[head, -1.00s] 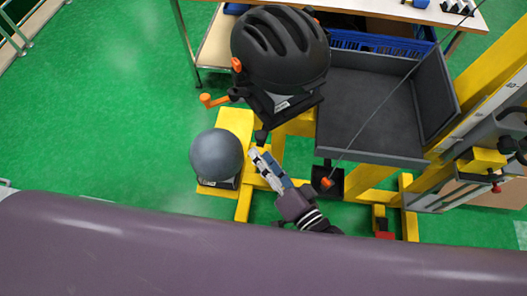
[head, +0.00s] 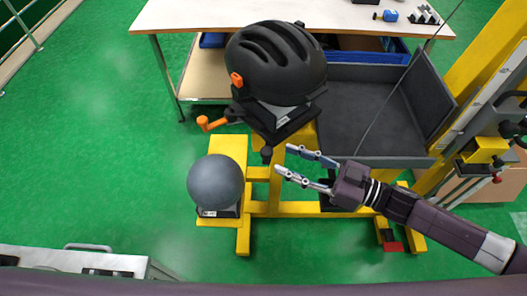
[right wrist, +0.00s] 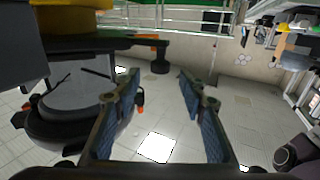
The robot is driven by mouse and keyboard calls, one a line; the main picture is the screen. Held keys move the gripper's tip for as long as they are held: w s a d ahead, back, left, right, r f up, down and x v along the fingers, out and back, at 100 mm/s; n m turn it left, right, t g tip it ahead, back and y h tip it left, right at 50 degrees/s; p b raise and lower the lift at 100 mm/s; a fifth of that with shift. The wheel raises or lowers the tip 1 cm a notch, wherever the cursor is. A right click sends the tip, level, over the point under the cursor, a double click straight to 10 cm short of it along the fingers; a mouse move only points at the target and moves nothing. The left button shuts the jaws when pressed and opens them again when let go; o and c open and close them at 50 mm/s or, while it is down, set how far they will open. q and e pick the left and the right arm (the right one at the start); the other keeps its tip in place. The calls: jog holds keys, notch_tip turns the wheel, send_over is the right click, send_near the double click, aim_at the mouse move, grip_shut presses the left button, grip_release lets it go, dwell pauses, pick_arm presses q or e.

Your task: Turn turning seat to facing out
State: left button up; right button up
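The turning seat (head: 277,128) is a dark block and plate under a black helmet (head: 275,60). An orange crank-like handle (head: 212,123) sticks out at its left, and a black knob (head: 267,153) hangs at its near corner. My right gripper (head: 284,159) is open and empty just right of that knob, fingers pointing left. In the right wrist view my open fingers (right wrist: 158,78) frame a gap, with a dark knob (right wrist: 160,66) beyond their tips. I cannot see contact. My left gripper is not in view.
A grey ball (head: 216,182) sits on a yellow base (head: 230,146) below the seat. A grey tray (head: 365,110) stands to the right beside the yellow tower (head: 485,75). A table (head: 190,15) is behind. Green floor at left is free.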

aim_at(272, 154)
jog(key=p+x, duration=0.1)
jog(key=x, duration=0.5)
jog(key=shift+w+a, duration=0.15)
jog(key=shift+a, duration=0.15)
grip_shut()
